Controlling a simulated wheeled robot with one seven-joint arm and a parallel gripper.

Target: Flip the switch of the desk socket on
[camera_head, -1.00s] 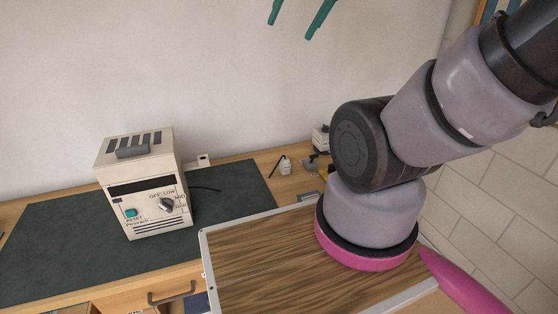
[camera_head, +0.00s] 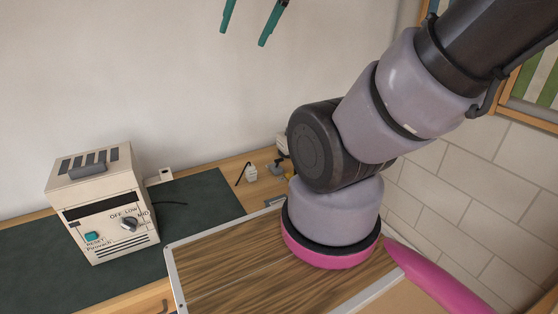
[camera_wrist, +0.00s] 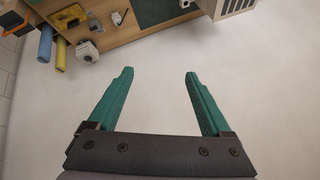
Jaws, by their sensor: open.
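A small white box with a dark spot (camera_head: 160,177), likely the desk socket, stands at the back of the desk against the wall, just right of the beige heater. Its switch is too small to make out. A small pale piece at the top edge of the wrist view (camera_wrist: 186,3) may be the same box. My gripper (camera_head: 243,38) shows its teal fingers at the top of the head view, in front of the wall and well above the desk. In the wrist view my gripper (camera_wrist: 158,71) is open and empty, with bare wall between its fingers.
The beige heater (camera_head: 105,212) with a knob and green button stands on the dark mat (camera_head: 208,190). A dark cord lies on the mat. A wood-grain panel with a pale rim (camera_head: 172,275) is in front. Blue (camera_wrist: 45,42) and yellow (camera_wrist: 60,54) rolls stand beside the desk.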

